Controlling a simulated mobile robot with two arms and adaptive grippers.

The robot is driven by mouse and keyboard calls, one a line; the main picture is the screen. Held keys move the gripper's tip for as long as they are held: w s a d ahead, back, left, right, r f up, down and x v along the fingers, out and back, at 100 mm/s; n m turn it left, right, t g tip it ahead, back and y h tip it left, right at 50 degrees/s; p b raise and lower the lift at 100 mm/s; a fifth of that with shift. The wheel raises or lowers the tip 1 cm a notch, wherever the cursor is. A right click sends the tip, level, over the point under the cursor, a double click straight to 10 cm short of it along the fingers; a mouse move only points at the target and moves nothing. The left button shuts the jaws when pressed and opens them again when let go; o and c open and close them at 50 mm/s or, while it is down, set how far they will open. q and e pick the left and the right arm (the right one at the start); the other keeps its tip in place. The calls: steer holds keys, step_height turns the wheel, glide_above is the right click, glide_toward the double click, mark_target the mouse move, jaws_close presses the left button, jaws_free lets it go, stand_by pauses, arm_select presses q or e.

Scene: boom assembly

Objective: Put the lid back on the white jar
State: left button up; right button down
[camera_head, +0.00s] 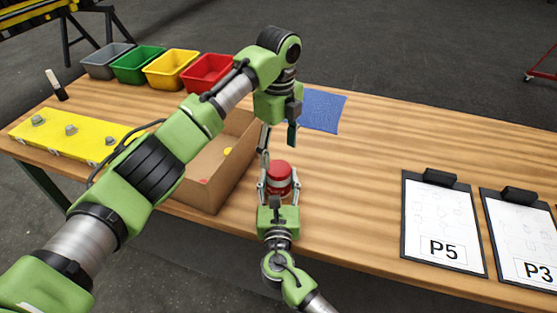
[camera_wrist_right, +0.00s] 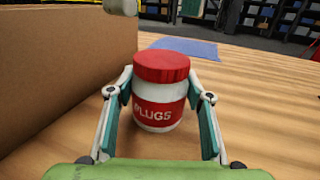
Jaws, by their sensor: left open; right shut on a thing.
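The white jar (camera_head: 279,184) stands upright on the wooden table, with a red label reading "PLUGS" in the right wrist view (camera_wrist_right: 158,113). The red lid (camera_head: 279,168) sits on top of the jar and looks level; it also shows in the right wrist view (camera_wrist_right: 161,67). I cannot tell whether it is screwed tight. My right gripper (camera_head: 278,187) reaches in from the front and is shut on the jar, one finger on each side. My left gripper (camera_head: 278,142) is open and empty above and behind the lid, pointing down.
A cardboard box (camera_head: 199,195) stands close to the left of the jar. A blue mat (camera_head: 322,112) lies behind. Grey, green, yellow and red bins (camera_head: 171,69) line the back left. Clipboards P5 (camera_head: 442,220) and P3 (camera_head: 523,237) lie right. The table between jar and clipboards is clear.

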arm_select(q)
step_height(320, 180, up, 7)
steer(key=shift+f, duration=0.15)
arm_select(e)
steer(key=c, duration=1)
jaws_free()
steer(key=shift+o, duration=0.2)
steer(key=shift+s, duration=0.1)
steer(key=s, duration=1.2)
